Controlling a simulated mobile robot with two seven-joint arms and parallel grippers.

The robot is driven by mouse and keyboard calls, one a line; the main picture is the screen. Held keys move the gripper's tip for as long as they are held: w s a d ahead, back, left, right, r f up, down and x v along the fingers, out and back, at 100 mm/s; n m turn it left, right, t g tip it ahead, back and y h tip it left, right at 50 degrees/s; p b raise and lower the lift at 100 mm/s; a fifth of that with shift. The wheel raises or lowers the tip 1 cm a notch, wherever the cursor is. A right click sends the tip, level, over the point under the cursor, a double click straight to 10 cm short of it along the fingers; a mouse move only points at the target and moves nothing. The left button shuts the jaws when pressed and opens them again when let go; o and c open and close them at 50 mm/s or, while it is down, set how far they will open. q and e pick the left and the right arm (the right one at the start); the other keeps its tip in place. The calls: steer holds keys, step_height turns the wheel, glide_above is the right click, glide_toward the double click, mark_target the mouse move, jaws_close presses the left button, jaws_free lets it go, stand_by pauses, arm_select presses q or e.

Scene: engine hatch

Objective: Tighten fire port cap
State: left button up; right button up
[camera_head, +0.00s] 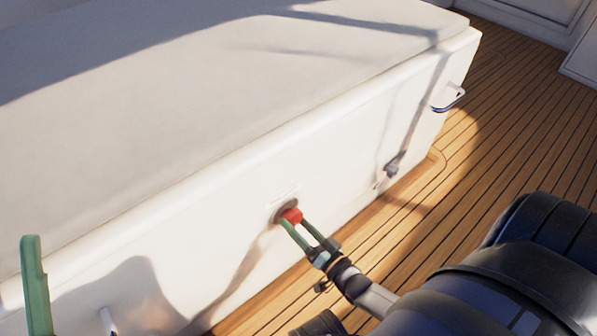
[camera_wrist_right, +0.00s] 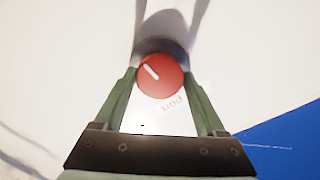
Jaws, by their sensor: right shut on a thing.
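The red fire port cap (camera_head: 292,215) is on the white side wall of the hatch box (camera_head: 235,205), below a small label. My right gripper (camera_head: 302,226) has its green fingers at the cap, one on each side, and is shut on it. In the right wrist view the round cap (camera_wrist_right: 160,75) shows a white slanted line on its face, and the finger tips (camera_wrist_right: 160,78) reach its left and right edges. A dark round fitting (camera_wrist_right: 160,47) shows behind the cap. A green finger of my left gripper (camera_head: 35,285) stands at the lower left; its other finger is not visible.
A metal handle (camera_head: 449,99) sticks out at the box's right end, and a dark latch (camera_head: 391,168) sits low on the wall. A grey cushion (camera_head: 200,75) covers the top.

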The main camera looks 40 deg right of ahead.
steer(key=m, duration=0.4)
steer(key=shift+w+r+m+p, duration=0.1)
steer(key=shift+m+p, duration=0.2)
steer(key=m, duration=0.4)
steer(key=shift+m, duration=0.3)
steer(key=m+b, duration=0.1)
steer(key=m, duration=0.4)
steer(key=shift+r+m+b, duration=0.2)
steer(key=shift+m+b, duration=0.55)
steer(key=shift+m, duration=1.65)
steer(key=o, duration=1.3)
